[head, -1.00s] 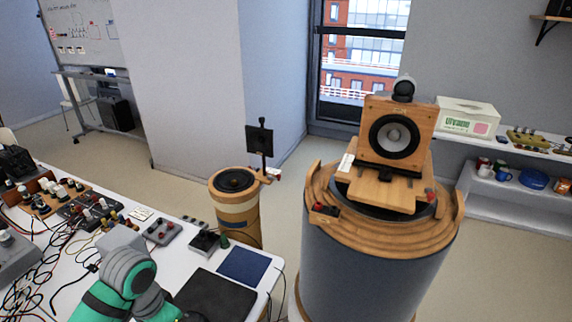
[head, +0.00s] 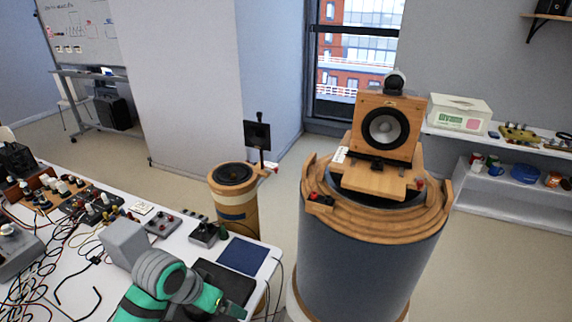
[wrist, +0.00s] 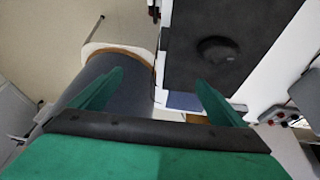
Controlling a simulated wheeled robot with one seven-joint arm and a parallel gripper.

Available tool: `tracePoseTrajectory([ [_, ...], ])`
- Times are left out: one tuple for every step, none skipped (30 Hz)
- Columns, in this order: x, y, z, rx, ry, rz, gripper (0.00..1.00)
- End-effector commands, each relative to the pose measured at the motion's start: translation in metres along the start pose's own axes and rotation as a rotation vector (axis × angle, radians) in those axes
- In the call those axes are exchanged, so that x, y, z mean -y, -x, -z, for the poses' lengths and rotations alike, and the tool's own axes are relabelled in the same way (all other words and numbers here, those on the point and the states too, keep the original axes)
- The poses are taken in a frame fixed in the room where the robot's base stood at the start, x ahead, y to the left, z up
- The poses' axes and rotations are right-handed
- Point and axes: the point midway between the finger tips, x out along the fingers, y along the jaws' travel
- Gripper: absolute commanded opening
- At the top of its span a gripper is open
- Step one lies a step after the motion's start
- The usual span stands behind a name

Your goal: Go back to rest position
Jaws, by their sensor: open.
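My arm is grey and green and reaches in from the bottom of the head view, over the white table (head: 62,262). My gripper (head: 236,311) is low in that view, by the front edge of the black mat (head: 232,284). In the wrist view my gripper (wrist: 157,84) shows two green fingers spread wide apart, with nothing between them. The black mat (wrist: 180,65) lies beyond the fingers and has a dark round mark or object on it.
A large grey drum (head: 365,265) with a wooden top carries a wooden speaker (head: 386,126) at the right. A smaller wooden drum (head: 238,212) stands beside the table. Knob boxes (head: 162,222) and cables crowd the table's left. A blue pad (head: 243,255) lies behind the mat.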

Motion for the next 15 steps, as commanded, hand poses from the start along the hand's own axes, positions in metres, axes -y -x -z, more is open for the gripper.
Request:
tracePoseTrajectory([
  [-0.014,-0.007,0.018,-0.053,-0.007,-0.022,0.94],
  [-0.022,-0.011,0.029,-0.089,-0.008,-0.033,0.94],
  [-0.033,-0.014,0.045,-0.141,-0.008,-0.048,0.94],
  [-0.042,-0.017,0.058,-0.183,-0.007,-0.062,0.94],
  [-0.05,-0.019,0.07,-0.226,-0.004,-0.073,0.94],
  [-0.061,-0.021,0.085,-0.281,0.001,-0.09,0.94],
  [-0.069,-0.022,0.096,-0.322,0.007,-0.101,0.94],
  [-0.076,-0.024,0.106,-0.361,0.014,-0.113,0.94],
  [-0.086,-0.024,0.119,-0.413,0.025,-0.128,0.94],
  [-0.094,-0.024,0.128,-0.451,0.034,-0.139,0.94],
  [-0.1,-0.024,0.136,-0.488,0.044,-0.149,0.94],
  [-0.11,-0.024,0.147,-0.536,0.058,-0.164,0.94],
  [-0.116,-0.024,0.154,-0.57,0.071,-0.174,0.94],
  [-0.122,-0.024,0.161,-0.604,0.084,-0.184,0.94],
  [-0.13,-0.024,0.169,-0.648,0.103,-0.196,0.94],
])
